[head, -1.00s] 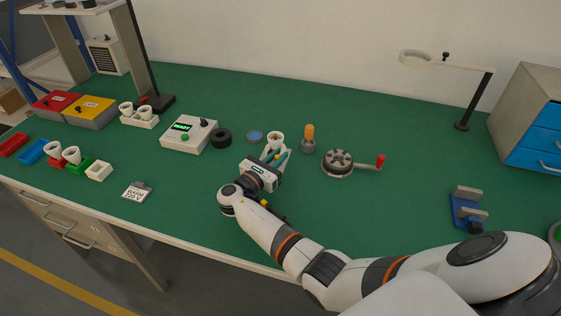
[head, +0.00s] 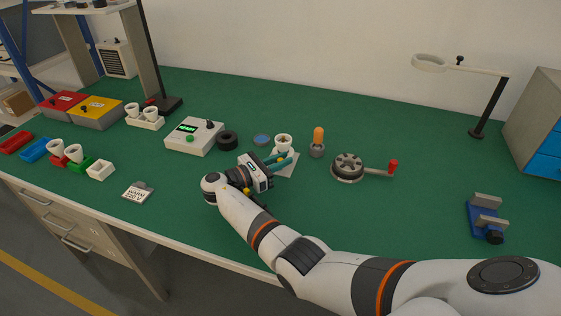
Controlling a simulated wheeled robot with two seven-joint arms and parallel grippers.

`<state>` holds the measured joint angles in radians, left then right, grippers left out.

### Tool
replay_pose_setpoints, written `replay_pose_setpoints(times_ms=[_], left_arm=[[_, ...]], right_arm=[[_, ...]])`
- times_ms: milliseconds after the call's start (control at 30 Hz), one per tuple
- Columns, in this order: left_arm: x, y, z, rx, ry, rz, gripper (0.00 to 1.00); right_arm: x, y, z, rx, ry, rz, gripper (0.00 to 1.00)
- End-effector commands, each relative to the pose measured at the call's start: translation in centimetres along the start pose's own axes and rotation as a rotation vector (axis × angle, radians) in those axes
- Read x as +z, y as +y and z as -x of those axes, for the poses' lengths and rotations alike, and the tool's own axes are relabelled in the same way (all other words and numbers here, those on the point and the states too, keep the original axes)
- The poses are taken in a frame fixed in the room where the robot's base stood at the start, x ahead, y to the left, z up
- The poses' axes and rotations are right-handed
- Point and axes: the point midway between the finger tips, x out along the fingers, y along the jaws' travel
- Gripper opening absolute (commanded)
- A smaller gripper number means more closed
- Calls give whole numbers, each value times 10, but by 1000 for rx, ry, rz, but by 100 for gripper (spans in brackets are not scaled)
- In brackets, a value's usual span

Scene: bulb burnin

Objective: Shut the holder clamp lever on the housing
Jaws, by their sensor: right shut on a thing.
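The holder (head: 283,142) is a small white cup with a dark item in its mouth, on a pale base plate (head: 287,170) near the middle of the bench. My right gripper (head: 281,160) reaches it from the front left, with its teal fingers low over the plate, just in front of the cup. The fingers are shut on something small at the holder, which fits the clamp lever. The fingers hide the lever, so its angle cannot be told. My left gripper is not in view.
A blue disc (head: 262,140) and black ring (head: 228,140) lie left of the holder. An orange-topped piece (head: 318,141) and a crank wheel (head: 348,167) stand to its right. A tester (head: 194,137) with a green display is further left.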

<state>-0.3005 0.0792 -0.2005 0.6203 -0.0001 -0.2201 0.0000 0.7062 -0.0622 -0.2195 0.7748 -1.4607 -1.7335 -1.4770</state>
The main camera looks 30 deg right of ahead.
Motion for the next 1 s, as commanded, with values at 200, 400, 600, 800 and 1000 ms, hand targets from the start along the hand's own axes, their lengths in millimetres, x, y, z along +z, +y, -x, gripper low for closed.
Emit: replay_pose_setpoints(times_ms=[200,400,600,800,1000], left_arm=[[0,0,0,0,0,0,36],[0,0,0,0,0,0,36],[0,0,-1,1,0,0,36],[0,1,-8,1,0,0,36],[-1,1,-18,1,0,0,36]], right_arm=[[1,0,0,0,-2,1,32],[0,0,0,-1,-1,1,38],[1,0,6,-3,-2,0,38],[2,-1,39,-6,-3,0,38],[3,-1,82,-4,-3,0,38]])
